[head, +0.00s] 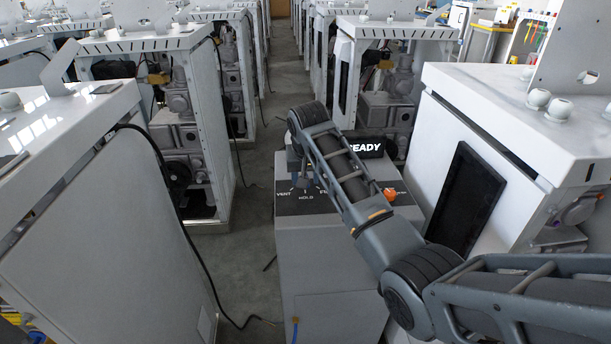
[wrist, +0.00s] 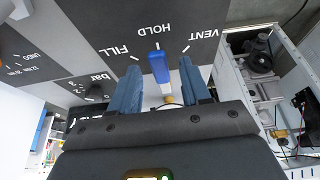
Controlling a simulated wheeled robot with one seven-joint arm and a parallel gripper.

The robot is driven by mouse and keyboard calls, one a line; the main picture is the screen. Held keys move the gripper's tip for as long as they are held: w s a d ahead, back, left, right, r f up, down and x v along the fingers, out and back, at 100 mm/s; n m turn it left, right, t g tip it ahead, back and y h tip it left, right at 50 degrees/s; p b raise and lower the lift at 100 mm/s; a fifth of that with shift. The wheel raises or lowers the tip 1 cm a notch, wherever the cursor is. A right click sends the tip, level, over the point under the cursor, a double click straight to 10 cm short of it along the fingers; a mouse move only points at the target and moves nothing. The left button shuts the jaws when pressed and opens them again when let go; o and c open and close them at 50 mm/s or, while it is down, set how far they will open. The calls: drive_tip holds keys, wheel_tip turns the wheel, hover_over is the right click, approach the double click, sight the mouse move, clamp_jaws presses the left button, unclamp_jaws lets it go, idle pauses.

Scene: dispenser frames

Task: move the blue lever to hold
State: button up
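The blue lever (wrist: 158,66) shows in the wrist view, on the dark grey panel (wrist: 90,25). Its tip points at the HOLD mark, between FILL on the left and VENT on the right. My gripper (wrist: 161,70) is open, with one blue finger on each side of the lever and visible gaps between. I cannot tell whether either finger touches it. In the head view the grey dispenser cabinet (head: 325,260) stands at the centre. My arm covers part of its top panel, and I cannot make out the lever there.
The dispenser has a READY display (head: 365,147) and an orange knob (head: 390,194). A gauge marked bar (wrist: 95,92) lies left of the lever in the wrist view. White machine cabinets (head: 100,200) stand in rows on both sides. The grey aisle floor (head: 255,230) at left has black cables.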

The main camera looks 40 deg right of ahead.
drive_tip(key=v, duration=0.7)
drive_tip(key=shift+r+b, duration=0.3)
drive_tip(key=shift+r, duration=0.1)
drive_tip(key=shift+s, duration=0.1)
